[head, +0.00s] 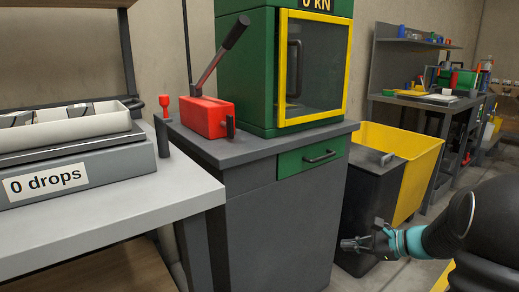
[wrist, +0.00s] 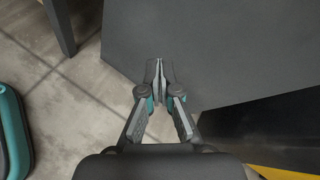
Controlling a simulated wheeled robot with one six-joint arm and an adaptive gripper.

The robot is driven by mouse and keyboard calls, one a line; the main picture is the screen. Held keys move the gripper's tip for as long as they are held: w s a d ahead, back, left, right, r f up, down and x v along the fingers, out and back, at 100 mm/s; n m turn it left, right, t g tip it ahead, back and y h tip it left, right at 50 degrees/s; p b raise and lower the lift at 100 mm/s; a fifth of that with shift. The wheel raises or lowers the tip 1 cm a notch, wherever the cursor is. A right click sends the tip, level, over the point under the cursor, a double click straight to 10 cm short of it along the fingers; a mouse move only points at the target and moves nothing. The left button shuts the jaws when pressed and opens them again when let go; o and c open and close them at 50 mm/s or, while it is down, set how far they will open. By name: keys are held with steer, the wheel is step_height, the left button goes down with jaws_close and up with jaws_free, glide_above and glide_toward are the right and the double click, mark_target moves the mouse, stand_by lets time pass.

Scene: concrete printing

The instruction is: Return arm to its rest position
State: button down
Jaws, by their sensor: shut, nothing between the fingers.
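My gripper (head: 352,244) is at the lower right of the head view, at the end of my dark and teal arm. It is in front of the dark bin and to the right of the grey cabinet (head: 280,222). In the wrist view my gripper (wrist: 159,66) points away from the camera with its fingertips together. It is shut and nothing shows between the fingers. The cabinet's dark surface (wrist: 230,55) fills the upper right beyond the fingertips. I cannot tell how far apart they are.
A green machine (head: 247,70) with a yellow-framed door and a red lever pump (head: 205,117) stand on the cabinet. A light table (head: 160,195) with a "0 drops" device (head: 80,180) is at left. A yellow bin (head: 415,160) and dark bin (head: 368,200) are at right. Floor (wrist: 75,100) shows at left.

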steer(key=s+a+n+g+h, duration=0.3)
steer(key=s+n, duration=0.3)
steer(key=s, duration=0.3)
steer(key=s+a+n+g+h, duration=0.2)
steer(key=s+n+h, duration=0.3)
steer(key=s, duration=0.4)
steer(key=s+a+r+n+t+h, duration=0.2)
steer(key=s+a+r+n+t, duration=0.1)
steer(key=s+r+n, duration=0.4)
steer(key=s+a+n, duration=0.1)
steer(key=s, duration=0.2)
steer(key=shift+a+r+p, duration=0.2)
steer(key=shift+r+p, duration=0.05)
steer(key=shift+p, duration=0.15)
